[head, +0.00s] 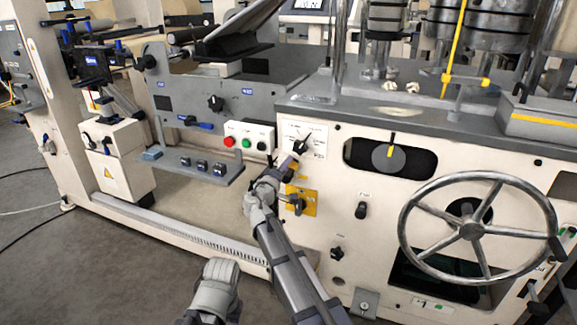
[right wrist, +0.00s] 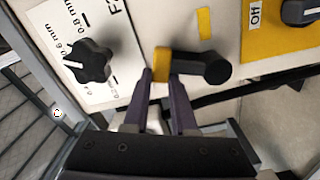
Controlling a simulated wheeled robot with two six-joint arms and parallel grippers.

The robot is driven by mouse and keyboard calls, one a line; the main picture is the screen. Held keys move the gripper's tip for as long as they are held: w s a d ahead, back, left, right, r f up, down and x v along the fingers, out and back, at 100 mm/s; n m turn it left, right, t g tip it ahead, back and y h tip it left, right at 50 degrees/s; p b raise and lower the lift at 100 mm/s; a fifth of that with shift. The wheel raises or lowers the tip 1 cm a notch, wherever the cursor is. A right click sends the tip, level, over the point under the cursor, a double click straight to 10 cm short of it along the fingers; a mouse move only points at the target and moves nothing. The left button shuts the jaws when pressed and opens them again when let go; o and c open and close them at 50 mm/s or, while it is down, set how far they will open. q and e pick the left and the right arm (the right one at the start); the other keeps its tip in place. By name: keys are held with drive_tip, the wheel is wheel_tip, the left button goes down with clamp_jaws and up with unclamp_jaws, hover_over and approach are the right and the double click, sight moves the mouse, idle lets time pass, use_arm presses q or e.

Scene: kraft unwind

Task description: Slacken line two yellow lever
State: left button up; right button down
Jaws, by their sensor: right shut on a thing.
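In the right wrist view, a short lever with a yellow end (right wrist: 162,62) and a black round hub (right wrist: 216,70) sticks out from the cream panel. My right gripper (right wrist: 161,78) has its two purple fingers on either side of the yellow end and is shut on it. In the head view my right gripper (head: 291,166) is at the panel, just below a black scale knob (head: 301,145). The gripper mostly hides the lever there. A yellow patch (right wrist: 204,22) is on the panel beside the lever. My left gripper is not in view.
The scale knob (right wrist: 89,60) is close to the gripper. A yellow plate with a black handle (head: 311,203) is just below. A box with red, green and black buttons (head: 249,136) is to the left, a large handwheel (head: 472,231) to the right.

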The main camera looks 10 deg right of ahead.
drive_tip(key=shift+a, duration=0.1)
idle(0.4)
drive_tip(key=c, duration=0.7)
unclamp_jaws()
drive_tip(key=shift+v, duration=3.9)
